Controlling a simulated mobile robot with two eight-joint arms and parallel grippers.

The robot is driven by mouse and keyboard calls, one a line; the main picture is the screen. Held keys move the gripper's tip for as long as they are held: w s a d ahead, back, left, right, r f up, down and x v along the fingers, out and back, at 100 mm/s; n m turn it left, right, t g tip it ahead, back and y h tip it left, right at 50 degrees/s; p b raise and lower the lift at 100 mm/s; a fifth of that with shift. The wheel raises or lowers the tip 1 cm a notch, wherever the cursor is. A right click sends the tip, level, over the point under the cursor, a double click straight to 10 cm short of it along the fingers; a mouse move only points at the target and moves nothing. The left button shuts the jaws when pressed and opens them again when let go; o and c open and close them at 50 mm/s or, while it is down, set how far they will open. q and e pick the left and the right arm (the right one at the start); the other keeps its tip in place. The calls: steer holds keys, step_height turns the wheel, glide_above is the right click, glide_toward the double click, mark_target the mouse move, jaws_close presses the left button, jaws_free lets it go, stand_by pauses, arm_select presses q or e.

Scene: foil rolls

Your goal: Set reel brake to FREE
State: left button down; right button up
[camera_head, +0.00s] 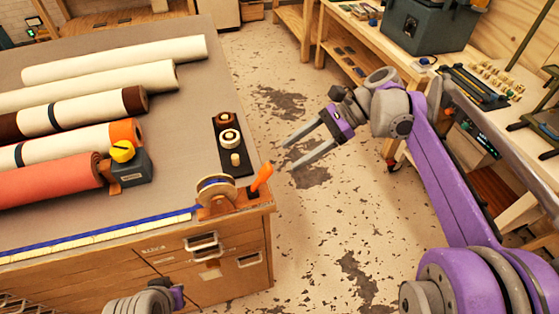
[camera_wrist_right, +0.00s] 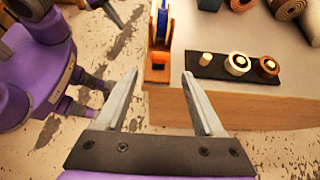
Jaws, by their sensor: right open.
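The reel (camera_head: 216,190) stands upright in a wooden holder at the near right corner of the big table. Its brake lever (camera_head: 262,178) is an orange handle at the holder's right end, leaning up and to the right. My right gripper (camera_head: 288,156) is open and empty, just right of the lever, fingers pointing left towards it. In the right wrist view the orange lever (camera_wrist_right: 157,72) shows between the open fingertips, apart from both. The reel's blue edge (camera_wrist_right: 163,22) shows behind it. No brake markings can be read. My left gripper's fingers are out of view.
A black strip (camera_head: 229,145) with small round parts lies behind the reel. Several foil rolls (camera_head: 115,60) lie on the table's left, beside a dark box with a yellow knob (camera_head: 122,151). The floor right of the table is clear. A workbench stands right.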

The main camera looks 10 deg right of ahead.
steer(key=shift+v, duration=1.5)
steer(key=s+f+n+t+h+p, duration=0.4)
steer(key=s+f+n+t+h, duration=0.2)
steer(key=s+f+n+h, duration=0.5)
steer(key=s+d+f+n, duration=0.1)
steer(key=s+f+n, duration=0.3)
steer(key=s+n, duration=0.1)
steer(key=shift+s+f+n, duration=0.4)
steer(key=shift+n, duration=0.2)
